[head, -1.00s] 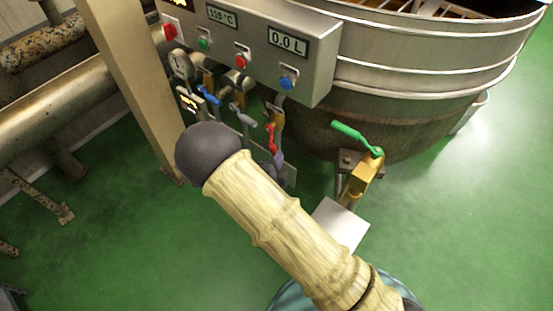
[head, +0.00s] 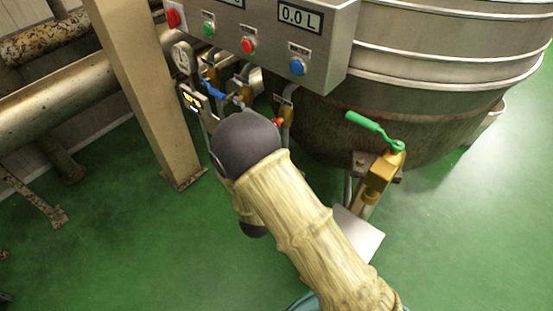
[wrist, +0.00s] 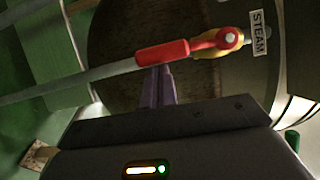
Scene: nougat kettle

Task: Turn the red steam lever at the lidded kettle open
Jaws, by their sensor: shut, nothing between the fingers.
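The red steam lever (wrist: 163,52) shows in the wrist view as a red handle on a yellow valve body beside a STEAM label (wrist: 260,33). My gripper (wrist: 159,72) is shut with nothing held. Its purple fingertips meet the lower edge of the red handle in the picture; I cannot tell whether they press on it. In the head view only a bit of the red lever (head: 278,122) shows past my arm, and my gripper is hidden there. The large steel kettle (head: 435,80) stands behind, its top out of frame.
A green-handled yellow valve (head: 380,175) sticks out at the kettle's lower front. A blue lever (head: 211,88) and a gauge (head: 181,56) sit left of the arm, below the control box (head: 325,55). A beige post (head: 140,90) stands left. Green floor is clear at the right.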

